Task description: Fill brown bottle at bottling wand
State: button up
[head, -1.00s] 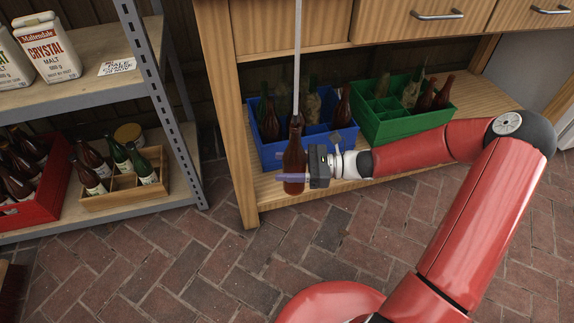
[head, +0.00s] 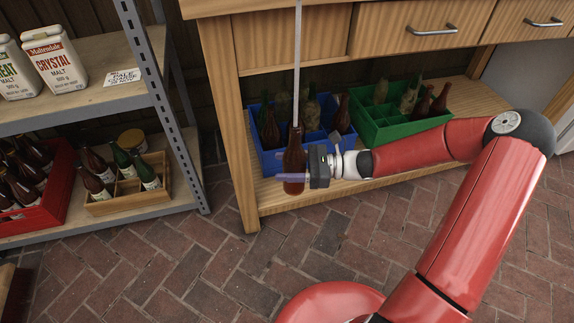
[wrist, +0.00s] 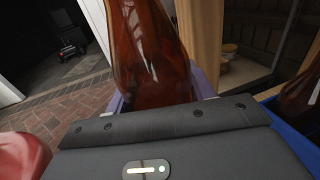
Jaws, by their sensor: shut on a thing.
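The brown bottle (head: 294,160) is upright in my gripper (head: 293,170), in front of the workbench's lower shelf. My gripper is shut on its body. The bottling wand (head: 297,70) is a thin pale tube that comes down from above the picture and meets the bottle's mouth in the head view. Whether its tip is inside the neck, and how deep, I cannot tell. In the wrist view the brown bottle (wrist: 152,55) stands between the purple fingers, with reddish-brown glass; its neck is out of the picture. The fill level cannot be made out.
A blue crate (head: 268,162) with bottles stands on the lower shelf (head: 300,200) behind the gripper. A green crate (head: 385,137) with bottles stands to its right. A metal rack (head: 170,105) at left holds a red crate (head: 45,212) and a wooden caddy (head: 125,203). The brick floor in front is clear.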

aim_at(300, 131)
notch_tip(300, 131, up, 9)
jog(key=p, duration=0.9)
jog(key=shift+r, duration=0.15)
jog(key=shift+r+p, duration=0.7)
jog(key=shift+r, duration=3.55)
jog(key=shift+r, duration=0.75)
dwell(1.5)
